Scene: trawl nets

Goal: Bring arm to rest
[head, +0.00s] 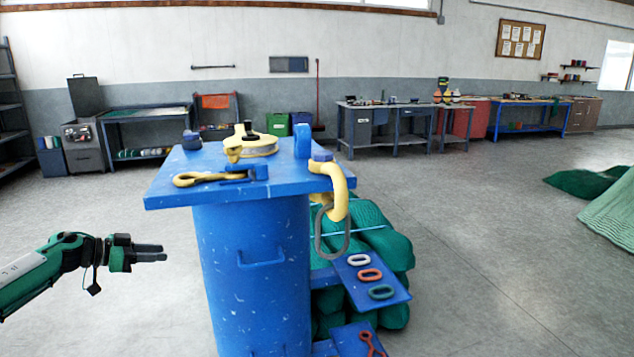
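My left gripper (165,253) reaches in from the left on its green and grey arm, level, pointing right. Two dark fingers show one above the other with little space between them; whether they are shut is unclear. No object shows in them. The gripper is in the air left of a blue drum-shaped stand (255,280), apart from it in the picture. My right arm and gripper are not in view.
The stand's blue top (290,178) carries yellow fittings (250,148) and a yellow hook (338,190) with a hanging link. A side shelf (392,288) holds coloured links. Green netting (368,232) is bundled behind. The left floor is clear.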

